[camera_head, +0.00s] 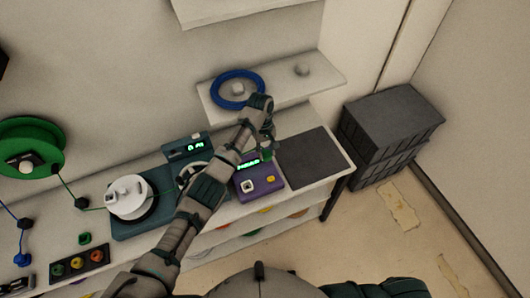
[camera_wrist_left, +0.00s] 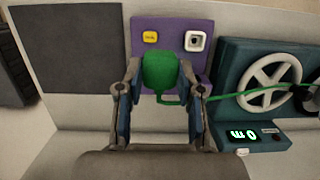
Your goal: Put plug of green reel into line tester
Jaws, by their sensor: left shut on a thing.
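My left gripper (camera_head: 267,143) is shut on the green plug (camera_wrist_left: 160,71), holding it over the purple line tester (camera_head: 262,188). In the left wrist view the plug sits between the two fingers (camera_wrist_left: 158,92), in front of the tester (camera_wrist_left: 172,28). The tester has a yellow button (camera_wrist_left: 151,37) and a white-framed square socket (camera_wrist_left: 195,41), which shows clear of the plug to its right. A green cable runs from the plug to the teal winding machine (camera_wrist_left: 232,62). The green reel (camera_head: 47,132) is on the wall at the far left. My right gripper is out of view.
A dark mat (camera_head: 316,158) lies right of the tester. A shelf (camera_head: 325,72) with a blue ring (camera_head: 220,92) is above. The winder's white spool (camera_head: 130,196) and counter box (camera_head: 187,146) stand left. Dark crates (camera_head: 395,120) are stacked right of the bench.

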